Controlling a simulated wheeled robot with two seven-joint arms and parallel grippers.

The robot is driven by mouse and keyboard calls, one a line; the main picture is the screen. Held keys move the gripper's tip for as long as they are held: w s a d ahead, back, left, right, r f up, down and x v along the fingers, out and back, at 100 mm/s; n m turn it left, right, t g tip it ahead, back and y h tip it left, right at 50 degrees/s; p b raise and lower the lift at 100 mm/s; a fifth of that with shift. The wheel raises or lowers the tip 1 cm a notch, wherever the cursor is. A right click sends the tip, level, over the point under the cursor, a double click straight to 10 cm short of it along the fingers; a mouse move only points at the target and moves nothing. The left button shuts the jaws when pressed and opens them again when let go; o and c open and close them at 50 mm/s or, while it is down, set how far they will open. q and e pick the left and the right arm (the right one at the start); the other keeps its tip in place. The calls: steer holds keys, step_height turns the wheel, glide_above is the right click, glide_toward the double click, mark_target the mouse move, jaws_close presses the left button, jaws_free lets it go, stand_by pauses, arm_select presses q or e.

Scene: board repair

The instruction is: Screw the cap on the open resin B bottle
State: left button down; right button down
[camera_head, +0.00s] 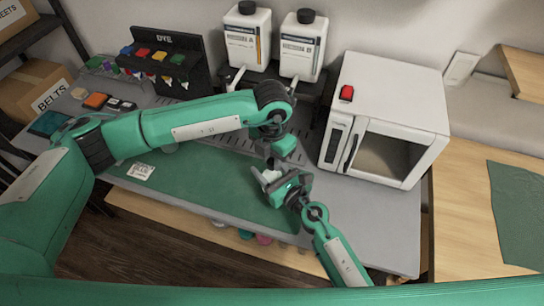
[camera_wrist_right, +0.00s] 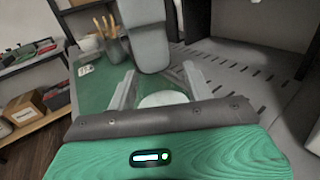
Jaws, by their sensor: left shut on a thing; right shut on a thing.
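A large white bottle marked B (camera_head: 302,52) stands upright at the back, with a black cap (camera_head: 306,16) on top. My right gripper (camera_head: 268,180) is shut on a white round thing (camera_wrist_right: 163,99), which shows between its fingers (camera_wrist_right: 157,92) in the right wrist view. Most of that thing is hidden, so I cannot tell whether it is a bottle or a cap. My left gripper (camera_head: 270,161) points down just above my right one, over the green mat. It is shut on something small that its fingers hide. I cannot tell whether the two held things touch.
A similar bottle marked A (camera_head: 246,40) stands left of B. A white oven (camera_head: 387,120) with a red item on top stands close at right. A black dye rack (camera_head: 165,60) is at back left. The green mat (camera_head: 205,185) is mostly clear.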

arm_select(q)
steer(key=c, duration=1.1)
jaws_free()
step_height(320, 180, up, 12)
arm_select(e)
steer(key=c, duration=0.5)
jaws_free()
